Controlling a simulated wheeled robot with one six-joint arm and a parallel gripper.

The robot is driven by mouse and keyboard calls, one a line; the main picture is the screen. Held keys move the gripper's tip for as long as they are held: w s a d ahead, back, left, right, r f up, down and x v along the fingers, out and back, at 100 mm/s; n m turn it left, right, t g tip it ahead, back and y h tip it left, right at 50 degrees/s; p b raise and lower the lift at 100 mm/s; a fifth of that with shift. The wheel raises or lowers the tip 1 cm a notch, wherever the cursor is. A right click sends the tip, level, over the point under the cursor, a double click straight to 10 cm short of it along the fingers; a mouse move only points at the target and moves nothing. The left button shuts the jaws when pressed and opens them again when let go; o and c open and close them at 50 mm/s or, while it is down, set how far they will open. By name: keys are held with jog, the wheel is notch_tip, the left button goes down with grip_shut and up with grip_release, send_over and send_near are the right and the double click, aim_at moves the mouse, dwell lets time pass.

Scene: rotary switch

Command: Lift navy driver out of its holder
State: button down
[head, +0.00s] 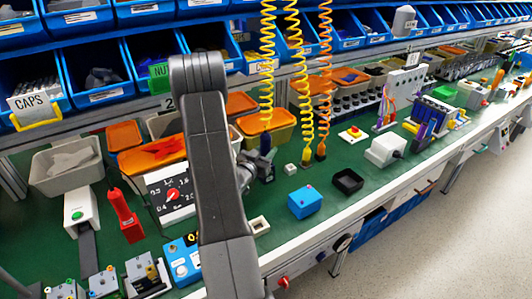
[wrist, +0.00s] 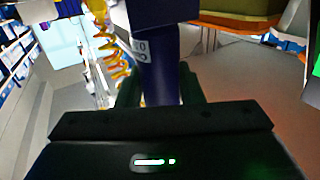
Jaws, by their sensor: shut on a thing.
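The navy driver (wrist: 166,82) stands between the two dark fingers of my gripper (wrist: 160,88) in the wrist view. In the head view the navy driver (head: 266,143) hangs below a yellow coiled cord, just right of my grey arm. My gripper (head: 260,166) is partly hidden by the arm there. I cannot make out the holder, or whether the driver's lower end is in it.
Two more drivers hang on coiled cords (head: 305,100) close on the right. Blue bins (head: 90,70) line the back.

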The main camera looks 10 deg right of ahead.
aim_at(266, 130)
jog(key=shift+r, duration=4.85)
jog(key=c, duration=1.5)
grip_release()
grip_shut()
